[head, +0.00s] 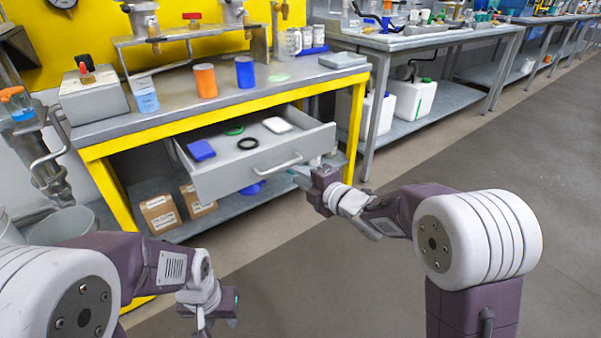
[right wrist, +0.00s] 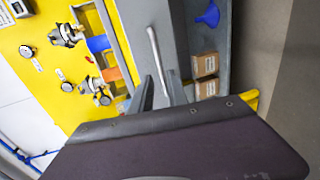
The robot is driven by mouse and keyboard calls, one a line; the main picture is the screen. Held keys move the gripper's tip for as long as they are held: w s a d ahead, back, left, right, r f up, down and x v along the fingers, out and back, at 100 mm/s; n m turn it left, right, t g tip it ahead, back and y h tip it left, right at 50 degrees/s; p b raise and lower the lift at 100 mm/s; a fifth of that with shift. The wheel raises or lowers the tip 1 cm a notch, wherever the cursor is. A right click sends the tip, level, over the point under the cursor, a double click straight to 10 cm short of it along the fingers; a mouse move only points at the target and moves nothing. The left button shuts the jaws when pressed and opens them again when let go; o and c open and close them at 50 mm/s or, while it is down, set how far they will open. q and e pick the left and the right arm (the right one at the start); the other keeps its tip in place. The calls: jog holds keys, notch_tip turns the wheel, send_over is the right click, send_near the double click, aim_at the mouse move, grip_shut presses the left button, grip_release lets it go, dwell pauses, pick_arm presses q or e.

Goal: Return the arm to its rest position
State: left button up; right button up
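My right gripper (head: 306,177) is just right of the open grey drawer (head: 240,180) in the head view. In the right wrist view its two grey fingers (right wrist: 158,95) are apart with nothing between them. The drawer's bar handle (head: 277,162) is apart from the gripper; it also shows beyond the fingertips in the right wrist view (right wrist: 157,58). My left gripper (head: 215,308) hangs low at the bottom of the head view, away from the bench, its fingers too hidden to read.
The drawer holds a blue block (head: 201,150), a green ring, a black ring (head: 248,143) and a white box (head: 277,125). The yellow-edged bench (head: 215,107) carries orange and blue cups. Cardboard boxes (head: 160,213) and a blue funnel (head: 252,188) stand on its lower shelf. Floor at right is clear.

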jog(key=shift+s, duration=0.1)
jog(key=s+d+r+m+t+h+p, duration=0.1)
jog(key=d+r+m+h+p, duration=0.2)
jog(key=d+r+p, duration=0.3)
jog(key=s+d+f+m+g+h, duration=0.1)
jog(key=s+d+f+m+h, duration=0.2)
jog(key=d+m, duration=0.25)
jog(key=s+d+f+m+g+h, duration=0.1)
jog(key=s+d+f+m+g, duration=0.1)
jog(key=s+f+m+g, duration=0.45)
jog(key=s+d+f+m+g+h, duration=0.15)
jog(key=s+f+m, duration=0.3)
jog(key=s, duration=0.55)
jog(key=s+d+f+m+g+h, duration=0.1)
jog(key=s+d+f+m+g, duration=0.25)
jog(key=s+m, duration=0.35)
notch_tip(320, 180, up, 38)
jog(key=a+n+p, duration=0.1)
jog(key=p, duration=3.8)
jog(key=shift+s+f, duration=0.15)
jog(key=shift+f, duration=0.05)
